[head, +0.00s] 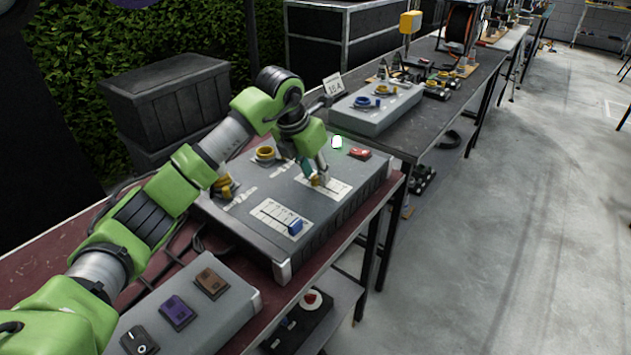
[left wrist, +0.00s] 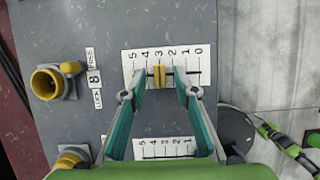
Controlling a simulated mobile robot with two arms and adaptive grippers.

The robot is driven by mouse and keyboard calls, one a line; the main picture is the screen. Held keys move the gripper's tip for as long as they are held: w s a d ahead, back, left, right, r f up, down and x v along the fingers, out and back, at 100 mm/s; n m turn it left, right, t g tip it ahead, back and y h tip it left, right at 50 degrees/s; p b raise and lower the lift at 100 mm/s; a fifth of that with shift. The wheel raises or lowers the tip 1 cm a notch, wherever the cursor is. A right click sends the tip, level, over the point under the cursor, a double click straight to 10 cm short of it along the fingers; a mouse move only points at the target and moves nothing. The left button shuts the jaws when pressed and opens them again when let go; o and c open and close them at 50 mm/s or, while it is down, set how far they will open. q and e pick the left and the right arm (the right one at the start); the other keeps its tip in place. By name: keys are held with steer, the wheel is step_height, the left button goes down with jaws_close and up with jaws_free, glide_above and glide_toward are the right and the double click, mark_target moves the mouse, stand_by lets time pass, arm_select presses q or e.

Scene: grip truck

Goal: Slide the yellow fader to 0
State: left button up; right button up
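The yellow fader (left wrist: 159,76) sits near the 3 on its white scale strip (left wrist: 205,62), which runs from 5 at the left to 0 at the right in the left wrist view. My left gripper (left wrist: 161,74) is open, with one fingertip on each side of the fader and a gap visible on both sides. In the head view, my left gripper (head: 319,178) is down at the grey control box (head: 240,222), partly hiding the yellow fader (head: 315,182). My right gripper is not in view.
A blue fader (head: 295,226) on a second scale strip (head: 268,213) is nearer the front. A yellow ring-shaped knob (head: 265,153), a red switch (head: 359,153) and a lit green-white button (head: 337,142) are on the box. A switch box (head: 235,310) stands in front.

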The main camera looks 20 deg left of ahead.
mark_target(341, 193)
arm_select(q)
steer(key=shift+w+f, duration=0.15)
steer(key=shift+f, duration=0.25)
steer(key=shift+c, duration=0.7)
jaws_close()
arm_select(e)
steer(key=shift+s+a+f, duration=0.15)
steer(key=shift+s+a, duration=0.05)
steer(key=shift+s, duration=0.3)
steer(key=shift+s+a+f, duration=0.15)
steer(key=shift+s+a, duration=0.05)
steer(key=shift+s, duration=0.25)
arm_select(q)
steer(key=shift+d, duration=0.35)
steer(key=d, duration=0.2)
steer(key=s+d, duration=0.2)
steer(key=d, duration=0.1)
steer(key=shift+s+d+b, duration=0.15)
steer(key=shift+d+b, duration=0.15)
steer(key=shift+d, duration=0.05)
steer(key=shift+a, duration=0.1)
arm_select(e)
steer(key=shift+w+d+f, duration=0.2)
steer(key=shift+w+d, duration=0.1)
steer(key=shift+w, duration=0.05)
